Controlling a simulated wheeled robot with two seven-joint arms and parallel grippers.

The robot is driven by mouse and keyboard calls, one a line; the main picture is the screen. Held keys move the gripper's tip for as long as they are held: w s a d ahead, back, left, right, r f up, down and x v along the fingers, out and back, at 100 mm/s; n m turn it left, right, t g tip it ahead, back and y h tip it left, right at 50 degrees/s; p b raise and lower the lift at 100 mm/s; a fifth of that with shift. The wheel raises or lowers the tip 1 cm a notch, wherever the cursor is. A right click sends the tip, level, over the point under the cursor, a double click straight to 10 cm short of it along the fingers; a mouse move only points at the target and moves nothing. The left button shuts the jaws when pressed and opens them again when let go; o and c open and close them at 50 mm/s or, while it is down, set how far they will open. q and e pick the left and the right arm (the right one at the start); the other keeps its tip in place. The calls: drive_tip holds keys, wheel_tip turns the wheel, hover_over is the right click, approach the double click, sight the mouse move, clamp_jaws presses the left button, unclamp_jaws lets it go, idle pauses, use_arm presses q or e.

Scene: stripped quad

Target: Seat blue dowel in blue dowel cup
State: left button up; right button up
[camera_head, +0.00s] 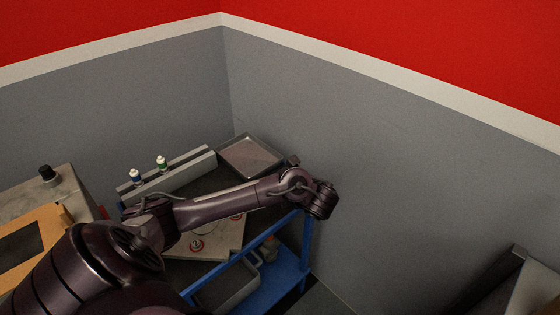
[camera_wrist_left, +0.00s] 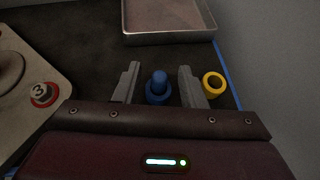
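The blue dowel (camera_wrist_left: 159,77) shows in the left wrist view as an upright rod with a rounded top. It rises from a wider blue ring, which looks like the blue dowel cup (camera_wrist_left: 158,98). My left gripper (camera_wrist_left: 159,67) is open, with one finger on each side of the dowel and a visible gap on both sides. In the head view my left arm reaches right across the table, and its wrist hides the dowel and cup. My right gripper is in neither view.
A yellow ring-shaped cup (camera_wrist_left: 213,84) stands just right of the right finger. A metal tray (camera_wrist_left: 168,38) lies beyond the fingers. A pale board with a red-rimmed "3" marker (camera_wrist_left: 43,94) is at left. A grey rack (camera_head: 190,172) holds two small bottles. Grey walls stand close behind.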

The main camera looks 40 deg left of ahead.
use_arm(q)
drive_tip(key=shift+d, duration=0.1)
drive_tip(key=shift+d+r, duration=0.15)
drive_tip(key=shift+d, duration=0.1)
drive_tip(key=p+v, duration=0.1)
drive_tip(key=v, duration=0.3)
drive_tip(key=shift+s+d+r, duration=0.15)
drive_tip(key=shift+d+r, duration=0.1)
drive_tip(key=shift+d, duration=0.05)
drive_tip(key=shift+s+d+r+p, duration=0.15)
drive_tip(key=shift+d+r+p, duration=0.55)
drive_tip(key=shift+p, duration=0.25)
drive_tip(key=p+v, duration=0.1)
drive_tip(key=p, duration=0.1)
drive_tip(key=p+v, duration=0.3)
drive_tip(key=shift+s+d+f+p, duration=0.1)
drive_tip(key=shift+s+d+p, duration=0.1)
drive_tip(key=shift+d+p, duration=0.25)
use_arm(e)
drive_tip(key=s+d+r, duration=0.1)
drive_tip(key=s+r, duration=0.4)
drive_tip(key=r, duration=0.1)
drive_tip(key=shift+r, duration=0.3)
